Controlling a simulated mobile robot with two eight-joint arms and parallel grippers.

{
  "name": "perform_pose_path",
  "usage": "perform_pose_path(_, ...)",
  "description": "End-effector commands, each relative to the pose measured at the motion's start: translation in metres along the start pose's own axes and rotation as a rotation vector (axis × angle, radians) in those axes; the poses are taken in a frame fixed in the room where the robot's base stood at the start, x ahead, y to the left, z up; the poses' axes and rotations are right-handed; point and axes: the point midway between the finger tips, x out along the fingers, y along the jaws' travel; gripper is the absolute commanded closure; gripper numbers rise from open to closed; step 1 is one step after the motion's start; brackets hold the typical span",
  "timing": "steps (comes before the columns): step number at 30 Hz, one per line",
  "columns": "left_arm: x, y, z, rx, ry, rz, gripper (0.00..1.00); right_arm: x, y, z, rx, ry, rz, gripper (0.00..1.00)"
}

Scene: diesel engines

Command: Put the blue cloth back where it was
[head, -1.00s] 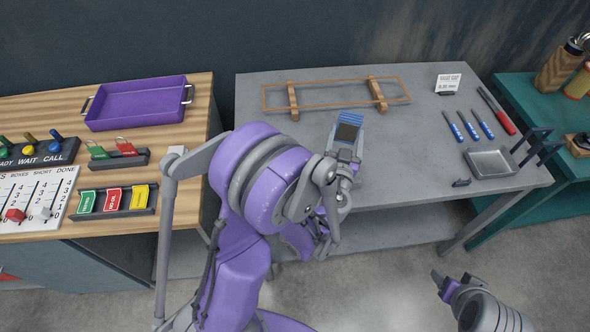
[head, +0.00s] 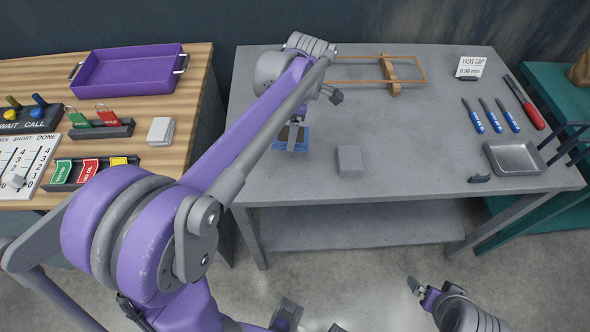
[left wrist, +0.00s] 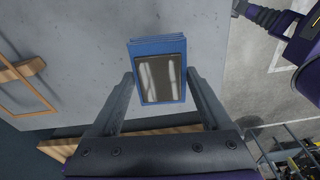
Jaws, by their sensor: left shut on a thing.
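The blue cloth (head: 291,143) is a small folded block with blue edges and a dark, shiny patch on its face. It is at the front left of the grey table (head: 430,130), and it fills the middle of the left wrist view (left wrist: 160,45). My left gripper (head: 292,132) is shut on it, with one finger on each side in the left wrist view (left wrist: 160,85). I cannot tell whether the cloth touches the table. My right gripper (head: 423,290) is low in front of the table, away from everything; its jaws are too small to read.
A grey block (head: 348,160) lies right of the cloth. Blue-handled tools (head: 490,115), a red-handled tool (head: 530,112) and a metal tray (head: 515,158) are right. A wooden bench (head: 195,85) with a purple tray (head: 130,72) is left.

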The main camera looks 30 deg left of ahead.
Motion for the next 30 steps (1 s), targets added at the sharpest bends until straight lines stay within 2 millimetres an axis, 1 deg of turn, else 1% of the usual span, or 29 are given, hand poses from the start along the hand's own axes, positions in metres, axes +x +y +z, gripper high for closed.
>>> perform_pose_path(1,-0.006,-0.010,0.001,-0.028,-0.028,0.000,1.00,0.003,0.000,0.003,0.000,-0.002,0.000,0.00)
perform_pose_path(3,-0.013,-0.018,0.004,-0.056,-0.056,0.001,1.00,0.005,0.000,0.004,0.000,-0.002,0.000,0.00)
perform_pose_path(6,-0.015,-0.023,0.006,-0.076,-0.075,0.003,1.00,0.006,0.000,0.004,0.000,-0.003,0.000,0.00)
perform_pose_path(8,-0.009,-0.024,0.008,-0.080,-0.080,0.004,1.00,0.006,0.000,0.005,0.000,-0.003,0.000,0.00)
perform_pose_path(12,0.018,-0.024,0.012,-0.080,-0.081,0.004,1.00,0.008,0.000,0.006,0.000,-0.004,0.000,0.00)
perform_pose_path(15,0.033,-0.024,0.013,-0.080,-0.080,0.005,1.00,0.009,0.000,0.007,0.000,-0.005,0.000,0.00)
perform_pose_path(20,0.048,-0.023,0.015,-0.079,-0.080,0.005,1.00,0.010,0.000,0.008,0.000,-0.005,0.000,0.00)
perform_pose_path(24,0.068,-0.023,0.018,-0.078,-0.079,0.005,1.00,0.012,0.000,0.009,0.000,-0.006,0.000,0.00)
perform_pose_path(27,0.077,-0.023,0.019,-0.078,-0.079,0.005,1.00,0.013,0.000,0.009,0.000,-0.006,0.000,0.00)
perform_pose_path(30,0.078,-0.024,0.019,-0.078,-0.079,0.005,1.00,0.013,0.000,0.009,0.000,-0.006,0.000,0.00)
